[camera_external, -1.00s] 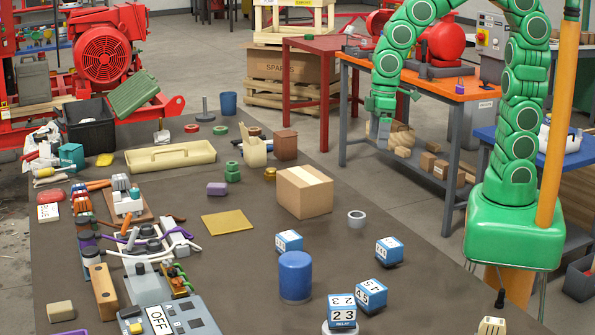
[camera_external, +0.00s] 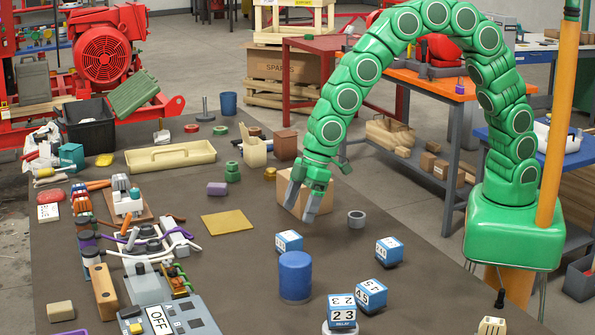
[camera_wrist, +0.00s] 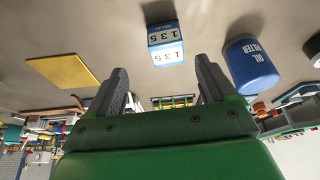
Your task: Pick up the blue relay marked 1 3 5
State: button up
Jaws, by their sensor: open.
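The blue and white relay marked 1 3 5 (camera_wrist: 165,44) shows in the wrist view beyond my fingertips, between and ahead of them. In the external view this relay (camera_external: 288,241) stands on the dark table, between the yellow sheet and the blue cylinder; its marking is too small to read there. My gripper (camera_external: 301,203) is open and empty, pointing down above the table in front of the cardboard box. It is apart from the relay, above and beyond it in the external view. Both fingers (camera_wrist: 162,82) show in the wrist view with nothing between them.
The blue oil filter (camera_external: 295,277) stands close to the relay. Other blue relays (camera_external: 389,251) stand to the right, one (camera_external: 342,311) on a white round base. The cardboard box (camera_external: 315,190) is behind my gripper. The yellow sheet (camera_external: 227,222) lies flat to the left.

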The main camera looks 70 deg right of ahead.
aim_at(292, 235)
jog(key=shift+w+a+f, duration=0.2)
jog(key=shift+a+f, duration=0.45)
jog(key=shift+a, duration=0.3)
jog(key=shift+x, duration=1.15)
jog(key=shift+s+d+x, duration=0.1)
jog(key=shift+x, duration=0.95)
jog(key=shift+s+d+x, duration=0.1)
jog(key=shift+s+x, duration=0.05)
jog(key=shift+x, duration=0.95)
jog(key=shift+w+a+f, duration=0.15)
jog(key=shift+f, duration=0.35)
jog(key=c, duration=1.1)
jog(key=shift+c, duration=0.2)
jog(key=shift+r, duration=0.15)
